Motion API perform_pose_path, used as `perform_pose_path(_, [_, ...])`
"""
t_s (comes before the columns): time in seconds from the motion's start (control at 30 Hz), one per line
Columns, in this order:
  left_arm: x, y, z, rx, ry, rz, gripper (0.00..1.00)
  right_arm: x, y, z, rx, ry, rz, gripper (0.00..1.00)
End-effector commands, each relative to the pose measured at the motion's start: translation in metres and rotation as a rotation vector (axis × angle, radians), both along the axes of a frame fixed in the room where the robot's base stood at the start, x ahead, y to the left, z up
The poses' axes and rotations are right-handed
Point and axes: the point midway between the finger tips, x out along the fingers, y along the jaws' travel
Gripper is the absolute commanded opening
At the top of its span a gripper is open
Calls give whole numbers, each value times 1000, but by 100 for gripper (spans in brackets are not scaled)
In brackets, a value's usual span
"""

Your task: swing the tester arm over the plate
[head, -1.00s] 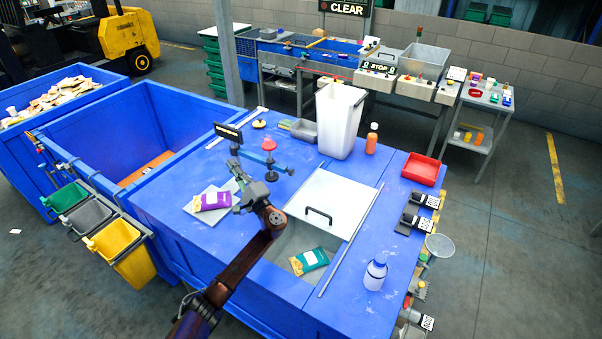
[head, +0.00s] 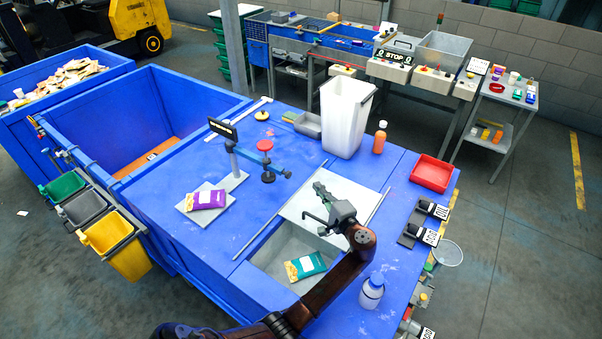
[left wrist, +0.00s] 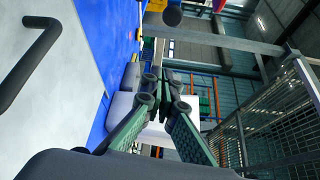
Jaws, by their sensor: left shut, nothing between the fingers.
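The tester (head: 233,158) stands on the left part of the blue worktop, with a small black display on its post. Its blue tester arm (head: 250,159) points right, away from the grey plate (head: 232,183), with a red knob above and a dark foot hanging below. A purple packet (head: 206,199) lies on the plate. The arm is not above the packet. My left gripper (head: 318,187) is shut and empty, over the pale lid (head: 345,190), apart from the tester. Its closed fingers show in the left wrist view (left wrist: 166,82). My right gripper is not in view.
A teal packet (head: 306,267) lies in the open grey well below the lid. A white bin (head: 345,117), orange bottle (head: 379,138), red tray (head: 432,173) and white bottle (head: 372,291) stand around the lid. The worktop between tester and lid is clear.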

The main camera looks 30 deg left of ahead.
Motion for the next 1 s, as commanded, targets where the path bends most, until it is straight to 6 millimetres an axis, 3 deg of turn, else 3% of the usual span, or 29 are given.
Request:
perform_pose_path(0.27, [1,5,0,3,0,3,0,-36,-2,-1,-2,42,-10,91])
perform_pose_path(0.63, [33,52,0,5,0,2,0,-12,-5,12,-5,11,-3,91])
perform_pose_path(0.87, [54,86,-3,4,0,2,0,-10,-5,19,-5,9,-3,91])
perform_pose_path(1.0, [36,90,0,0,0,1,0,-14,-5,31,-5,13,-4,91])
